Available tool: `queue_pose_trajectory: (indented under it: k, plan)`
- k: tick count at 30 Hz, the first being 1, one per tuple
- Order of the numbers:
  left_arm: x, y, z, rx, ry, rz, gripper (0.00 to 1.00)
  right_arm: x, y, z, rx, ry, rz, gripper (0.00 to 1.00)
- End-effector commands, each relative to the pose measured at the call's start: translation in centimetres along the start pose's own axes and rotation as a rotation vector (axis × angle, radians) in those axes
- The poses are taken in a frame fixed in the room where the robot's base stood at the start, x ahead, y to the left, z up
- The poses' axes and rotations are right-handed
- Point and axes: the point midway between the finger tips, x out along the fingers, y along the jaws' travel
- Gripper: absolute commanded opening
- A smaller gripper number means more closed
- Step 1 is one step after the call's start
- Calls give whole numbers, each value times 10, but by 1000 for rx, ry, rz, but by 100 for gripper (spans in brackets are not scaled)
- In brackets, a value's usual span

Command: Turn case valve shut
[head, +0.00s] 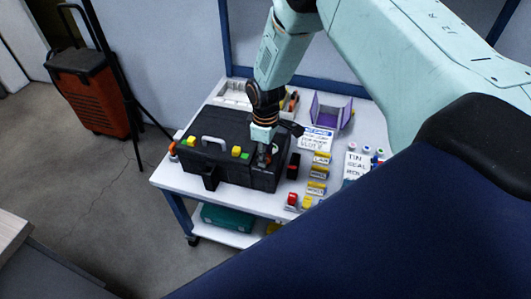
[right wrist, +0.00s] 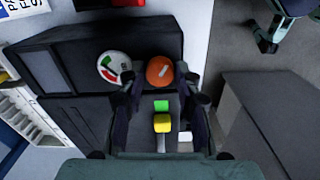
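The black case (head: 215,140) lies on a white-topped cart. In the right wrist view its dark surface (right wrist: 150,40) carries an orange round valve knob (right wrist: 160,70) with a pale mark across it. A white gauge dial (right wrist: 114,67) with green and red sectors sits beside the knob. My right gripper (head: 265,160) is over the right end of the case in the head view. In the right wrist view its fingers (right wrist: 161,85) are apart, one on either side of the knob; I cannot tell whether they touch it. My left gripper is in neither view.
Yellow labelled blocks (head: 317,172) and a purple open box (head: 330,112) stand right of the case on the cart (head: 200,185). A green case (head: 226,217) lies on the lower shelf. An orange-and-black trolley case (head: 92,95) stands on the floor at left.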

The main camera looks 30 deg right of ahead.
Motion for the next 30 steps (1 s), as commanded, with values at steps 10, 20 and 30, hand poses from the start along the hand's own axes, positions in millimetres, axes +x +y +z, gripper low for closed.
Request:
queue_pose_trajectory:
  k: [10,20,30]
  plan:
    - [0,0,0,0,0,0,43,0,0,0,0,0,0,1]
    - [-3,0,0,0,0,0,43,0,0,0,39,-1,-1,0]
    - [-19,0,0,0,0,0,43,-2,0,0,271,-1,-1,0]
